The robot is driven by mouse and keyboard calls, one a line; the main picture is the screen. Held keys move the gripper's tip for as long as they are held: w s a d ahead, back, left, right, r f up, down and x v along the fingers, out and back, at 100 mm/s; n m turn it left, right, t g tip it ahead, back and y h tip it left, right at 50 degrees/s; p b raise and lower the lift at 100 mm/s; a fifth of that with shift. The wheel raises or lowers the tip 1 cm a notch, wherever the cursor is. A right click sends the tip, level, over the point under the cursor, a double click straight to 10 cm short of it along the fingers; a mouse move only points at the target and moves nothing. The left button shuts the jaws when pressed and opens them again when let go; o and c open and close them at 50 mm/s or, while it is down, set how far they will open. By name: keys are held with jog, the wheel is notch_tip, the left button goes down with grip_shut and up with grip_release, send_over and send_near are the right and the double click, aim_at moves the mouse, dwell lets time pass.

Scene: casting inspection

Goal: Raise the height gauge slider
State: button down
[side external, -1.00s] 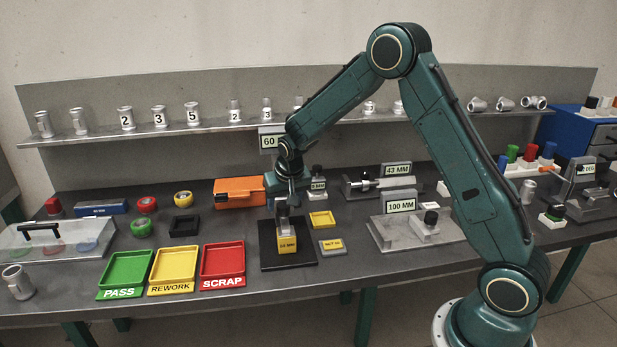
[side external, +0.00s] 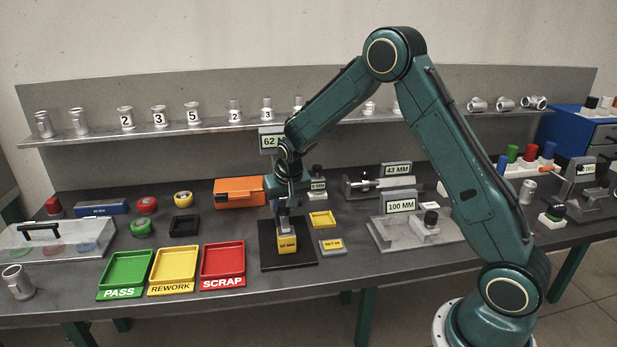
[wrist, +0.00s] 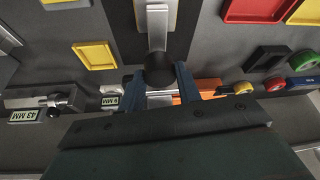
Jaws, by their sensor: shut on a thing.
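The height gauge stands on a black base plate (side external: 268,262) near the middle of the bench. Its display sign (side external: 270,141), partly hidden by my arm, reads 62. A yellow block (side external: 287,245) with a small MM label sits on the plate, below a silver slider part (side external: 284,223). My gripper (side external: 283,204) is above the block at the gauge. In the wrist view, my gripper's blue fingers (wrist: 160,82) are shut on the slider's dark round knob (wrist: 160,67), with a silver bar (wrist: 157,25) behind it. My arm hides much of the gauge column.
PASS, REWORK and SCRAP trays (side external: 222,263) lie left of the gauge. An orange case (side external: 238,191) is behind. A 100 MM fixture (side external: 395,240) stands farther right.

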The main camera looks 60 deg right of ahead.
aim_at(284, 205)
notch_tip(284, 205, up, 6)
jog(key=shift+f, duration=0.1)
jog(key=c, duration=1)
grip_release()
jog(key=shift+o, duration=0.2)
jog(key=v, duration=1.4)
jog(key=shift+s, duration=0.1)
